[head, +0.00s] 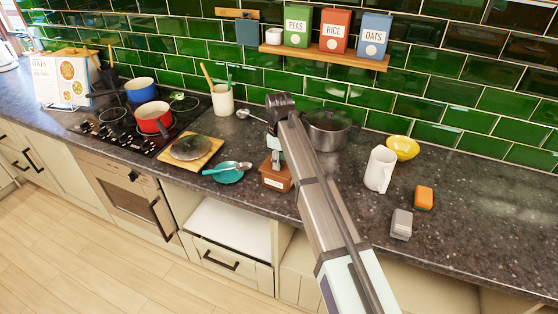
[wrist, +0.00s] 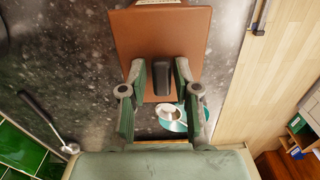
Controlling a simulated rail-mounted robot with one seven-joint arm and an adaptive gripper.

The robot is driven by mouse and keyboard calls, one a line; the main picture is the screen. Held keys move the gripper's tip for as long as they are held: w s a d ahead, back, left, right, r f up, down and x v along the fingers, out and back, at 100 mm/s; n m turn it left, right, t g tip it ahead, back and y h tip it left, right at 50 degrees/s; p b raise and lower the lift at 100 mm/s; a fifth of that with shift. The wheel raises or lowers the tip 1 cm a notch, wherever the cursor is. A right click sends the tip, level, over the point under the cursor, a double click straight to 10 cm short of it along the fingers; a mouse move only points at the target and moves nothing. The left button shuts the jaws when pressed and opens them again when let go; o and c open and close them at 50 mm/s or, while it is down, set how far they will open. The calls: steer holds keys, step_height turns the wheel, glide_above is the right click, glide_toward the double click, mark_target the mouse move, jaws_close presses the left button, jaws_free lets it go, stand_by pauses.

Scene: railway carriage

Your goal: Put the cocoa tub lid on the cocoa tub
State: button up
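The cocoa tub (head: 276,180), a brown box with a white label, stands on the dark worktop right of the teal saucer. My gripper (head: 273,152) points down directly over it. In the wrist view a flat brown panel, which I take to be the cocoa tub lid (wrist: 160,40), fills the upper middle. Its dark knob (wrist: 163,80) stands between the two green-padded fingertips of my gripper (wrist: 162,85). The pads are close to the knob on both sides; whether they press on it is unclear. Whether the lid touches the tub cannot be seen.
The teal saucer (head: 228,173) with a spoon lies just left of the tub. A dark pot (head: 328,132) stands behind on the right, partly behind my arm. A white jug (head: 380,170), yellow bowl (head: 402,148) and orange sponge (head: 423,198) are farther right.

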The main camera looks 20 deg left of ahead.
stand_by(0.3)
step_height(320, 180, up, 12)
stand_by(0.6)
stand_by(0.6)
